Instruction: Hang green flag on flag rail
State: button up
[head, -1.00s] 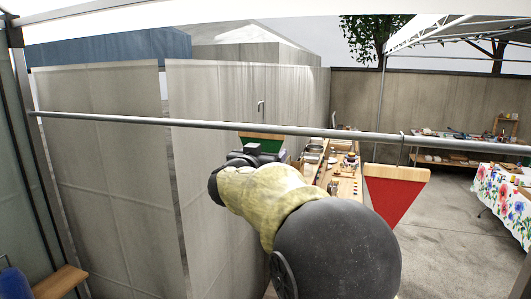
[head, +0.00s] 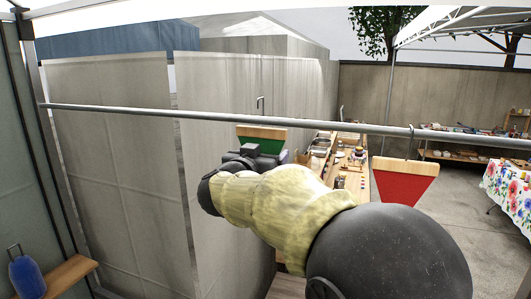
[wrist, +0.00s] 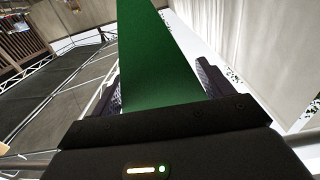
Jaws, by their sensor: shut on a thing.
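The green flag (head: 262,144) hangs from a wooden bar (head: 262,132) with a metal hook (head: 260,103) on top. In the head view the hook's bend shows above the line of the flag rail (head: 330,126) and the bar just below it. I cannot tell whether the hook is over the rail or apart from it in depth. My gripper (head: 258,151) is shut on the green flag, which also fills the space between the fingers in the wrist view (wrist: 155,75). My arm hides part of the flag's lower end.
A red flag (head: 404,183) hangs by its hook on the right of the rail. The rail left of the green flag is clear. A long table with goods (head: 345,160) stands behind. A blue object (head: 27,275) is on a wooden shelf (head: 70,272) at lower left.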

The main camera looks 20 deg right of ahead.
jog(key=shift+s+a+f+b, duration=0.4)
jog(key=shift+s+f+b, duration=0.1)
jog(key=shift+f, duration=0.1)
jog(key=shift+s+a+f+b, duration=0.35)
jog(key=shift+s+a+f, duration=0.1)
jog(key=shift+f, duration=0.15)
jog(key=o, duration=0.9)
jog(key=shift+o, duration=0.2)
